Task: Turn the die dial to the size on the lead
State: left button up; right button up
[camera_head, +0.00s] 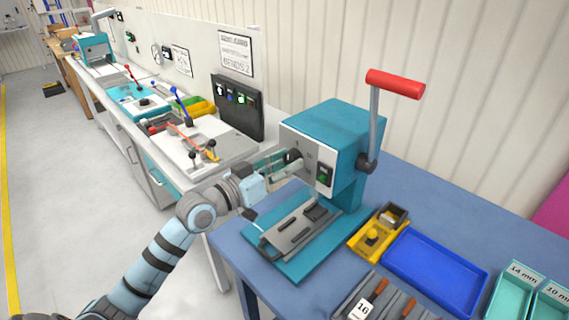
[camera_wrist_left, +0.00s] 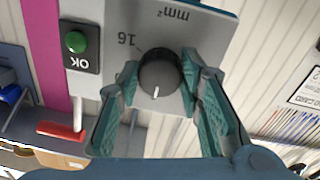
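The die dial (camera_wrist_left: 160,74) is a round black knob on the grey face of the teal crimping press (camera_head: 337,135). In the left wrist view its white pointer line points down in the picture. An upside-down "16" (camera_wrist_left: 127,39) is printed at its upper left, with "mm²" above. My left gripper (camera_head: 290,163) reaches the press face from the left. In the left wrist view its two teal fingers (camera_wrist_left: 160,80) close in on both sides of the dial and appear to touch it. A white tag reading 16 (camera_head: 363,309) lies at the front. My right gripper is out of view.
A green OK button (camera_wrist_left: 75,42) is beside the dial. The press has a red-handled lever (camera_head: 395,84). A yellow tray (camera_head: 361,249), an empty blue tray (camera_head: 436,272) and teal bins (camera_head: 516,291) stand on the blue table. A second bench is at the left.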

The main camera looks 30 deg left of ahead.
pick_arm(q)
jog(key=shift+c, duration=0.2)
jog(key=shift+f+m+b, duration=0.15)
jog(key=shift+m+b, duration=1)
jog(key=shift+m, duration=0.05)
jog(key=m+b, duration=0.1)
jog(key=m, duration=0.1)
jog(key=shift+m+b, duration=0.3)
jog(key=shift+b, duration=0.05)
jog(key=m+b, duration=0.1)
jog(key=m, duration=0.2)
jog(key=shift+a+m+b, duration=0.1)
jog(key=shift+m+b, duration=0.2)
jog(key=shift+r+m+b, duration=0.2)
jog(key=shift+m+b, duration=0.15)
jog(key=shift+m, duration=1.05)
jog(key=o, duration=1.2)
